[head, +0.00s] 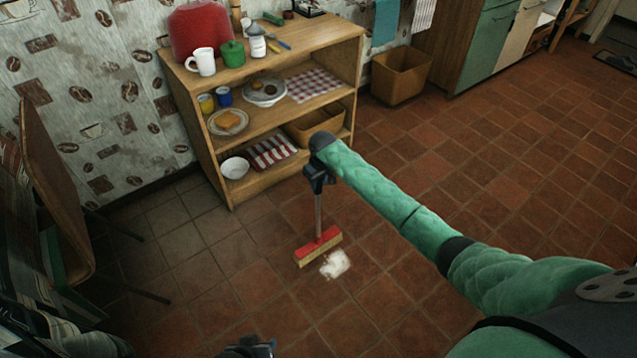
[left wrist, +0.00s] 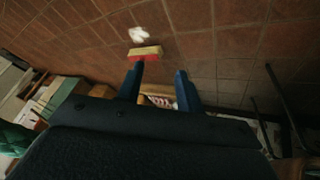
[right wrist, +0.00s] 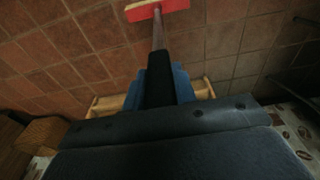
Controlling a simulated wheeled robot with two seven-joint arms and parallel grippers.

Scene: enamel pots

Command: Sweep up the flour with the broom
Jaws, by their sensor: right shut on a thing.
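A small pile of white flour (head: 335,264) lies on the tiled floor. It also shows in the left wrist view (left wrist: 152,35). The broom (head: 318,240) has a red head with pale bristles and stands nearly upright, its head beside the flour on the far side. My right gripper (head: 318,180) is shut on the broom's dark handle, which also shows in the right wrist view (right wrist: 160,78). My left gripper (left wrist: 158,73) is open and empty. In the head view only a dark part of it shows at the bottom edge.
A wooden shelf unit (head: 225,175) with dishes, cloths and a red bread bin stands behind the broom. A brown bin (head: 400,76) and green cabinets (head: 486,45) stand beyond. A wooden chair or table (head: 55,190) is at the left.

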